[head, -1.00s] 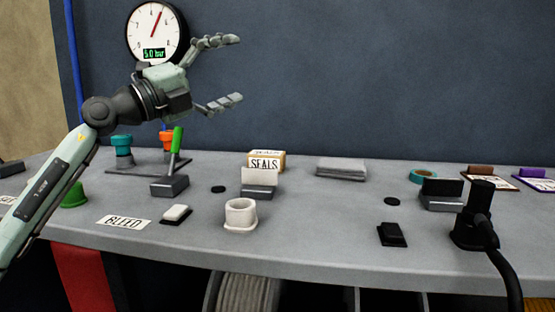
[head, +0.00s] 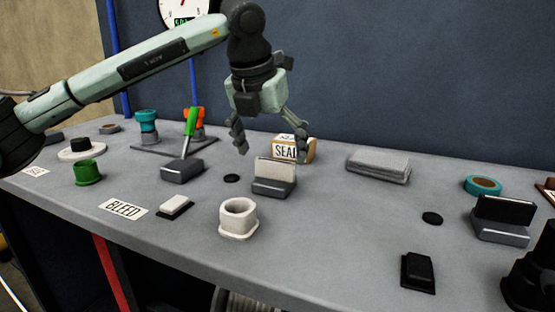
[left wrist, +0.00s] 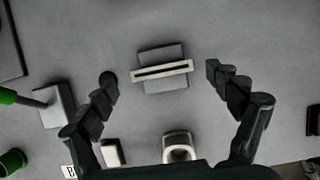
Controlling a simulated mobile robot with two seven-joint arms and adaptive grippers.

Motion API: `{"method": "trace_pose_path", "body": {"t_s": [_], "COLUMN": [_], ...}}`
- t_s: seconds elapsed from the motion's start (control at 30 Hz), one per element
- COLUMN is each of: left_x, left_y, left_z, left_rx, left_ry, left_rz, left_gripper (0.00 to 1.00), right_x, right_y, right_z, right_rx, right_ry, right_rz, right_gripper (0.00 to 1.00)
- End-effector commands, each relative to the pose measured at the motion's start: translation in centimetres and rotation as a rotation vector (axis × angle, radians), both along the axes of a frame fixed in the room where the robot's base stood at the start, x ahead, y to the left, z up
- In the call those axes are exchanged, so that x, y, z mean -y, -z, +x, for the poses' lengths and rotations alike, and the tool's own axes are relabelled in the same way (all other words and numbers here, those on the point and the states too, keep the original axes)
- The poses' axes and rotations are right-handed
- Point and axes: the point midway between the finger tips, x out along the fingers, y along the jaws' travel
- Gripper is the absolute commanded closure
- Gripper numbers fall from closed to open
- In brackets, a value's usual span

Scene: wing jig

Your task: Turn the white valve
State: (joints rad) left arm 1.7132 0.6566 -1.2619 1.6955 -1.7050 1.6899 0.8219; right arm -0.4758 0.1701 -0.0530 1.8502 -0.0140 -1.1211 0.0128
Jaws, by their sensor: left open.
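The white valve (head: 275,173) looks like an upright white plate on a grey block, standing near the middle of the bench. In the left wrist view the white valve (left wrist: 162,71) shows from above as a slightly tilted white bar across its grey base. My left gripper (head: 272,148) points down, open and empty, above and a little behind the valve in the head view. In the left wrist view the fingers of my left gripper (left wrist: 160,73) lie on either side of the white bar, apart from it.
A white cup-shaped holder (head: 238,218) and a white-topped switch (head: 174,206) stand in front. A green lever (head: 191,128) rises to the left. A SEALS box (head: 297,150) is close behind. A similar black-plated unit (head: 503,217) is at right.

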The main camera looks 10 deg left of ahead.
Motion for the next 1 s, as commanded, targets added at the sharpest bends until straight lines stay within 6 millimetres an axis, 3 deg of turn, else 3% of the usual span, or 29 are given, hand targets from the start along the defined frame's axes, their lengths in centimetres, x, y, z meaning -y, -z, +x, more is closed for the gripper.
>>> {"method": "trace_pose_path", "body": {"t_s": [0.2, 0.57, 0.9, 1.0], "left_x": [0.2, 0.3, 0.3, 0.3], "left_y": [2.4, 3.0, 2.9, 2.9], "left_z": [1.0, 1.2, 1.2, 1.2], "left_rx": [-0.001, 0.001, 0.001, 0.001], "left_ry": [0.001, 0.002, 0.002, 0.002], "left_rz": [0.000, -0.002, -0.002, -0.002], "left_gripper": [0.10, 0.12, 0.54, 0.60], "right_x": [0.0, -0.1, -0.1, -0.1], "right_y": [0.5, 0.7, 0.7, 0.7], "right_z": [-0.1, 0.0, 0.0, 0.0], "right_rx": [-0.003, -0.001, -0.001, -0.002], "right_ry": [0.000, -0.001, -0.001, -0.001], "right_rz": [0.003, 0.004, 0.004, 0.004], "right_gripper": [0.00, 0.00, 0.00, 0.00]}}
